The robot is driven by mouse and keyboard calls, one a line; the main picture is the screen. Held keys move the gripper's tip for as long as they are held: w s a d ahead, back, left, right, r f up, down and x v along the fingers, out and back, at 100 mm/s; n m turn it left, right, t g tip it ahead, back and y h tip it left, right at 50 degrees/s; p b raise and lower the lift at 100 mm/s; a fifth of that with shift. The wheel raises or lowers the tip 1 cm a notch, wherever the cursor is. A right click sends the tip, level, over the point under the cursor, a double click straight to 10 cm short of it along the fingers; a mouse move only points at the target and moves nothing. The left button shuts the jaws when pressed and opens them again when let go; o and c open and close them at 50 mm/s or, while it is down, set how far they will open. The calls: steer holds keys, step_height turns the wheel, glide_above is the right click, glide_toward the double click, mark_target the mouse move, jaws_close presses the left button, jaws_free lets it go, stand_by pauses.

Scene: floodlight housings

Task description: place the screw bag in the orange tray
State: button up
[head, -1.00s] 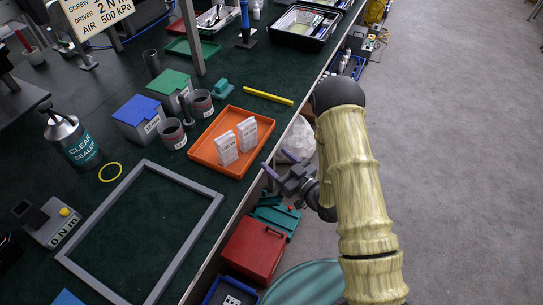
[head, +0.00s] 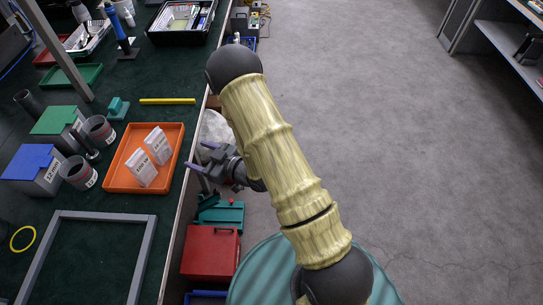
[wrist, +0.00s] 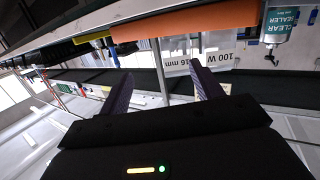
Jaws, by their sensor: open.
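The orange tray (head: 113,180) lies on the dark green bench top near its right edge in the head view. Two white labelled packets (head: 149,157) stand in it, and I cannot tell whether either is the screw bag. My gripper (head: 198,156) is just off the bench edge, to the right of the tray. It is open with nothing between its fingers; both fingers also show in the wrist view (wrist: 163,84). A broad orange surface (wrist: 170,25) lies beyond them there, perhaps the tray. No thing is clearly readable as the screw bag.
Grey cups (head: 79,173) and lidded blue (head: 30,162) and green (head: 58,121) boxes stand left of the tray. A yellow bar (head: 168,101) lies behind it. A grey frame (head: 103,217) lies in front. A whitish bag-like thing (head: 215,130) and red box (head: 210,252) are below the bench edge.

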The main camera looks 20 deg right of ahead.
steer(key=d+r+m+g+h, duration=0.3)
steer(key=d+r+m+h, duration=0.25)
steer(key=d+h, duration=0.55)
steer(key=s+d+r+m+g, duration=0.2)
steer(key=s+d+r+g, duration=0.1)
steer(key=s, duration=0.5)
steer(key=s+d+r+m+g, duration=0.2)
steer(key=s+d+r+g, duration=0.1)
steer(key=s, duration=0.5)
steer(key=shift+d+r+h, duration=0.15)
steer(key=shift+d+h, duration=0.15)
steer(key=shift+d, duration=0.3)
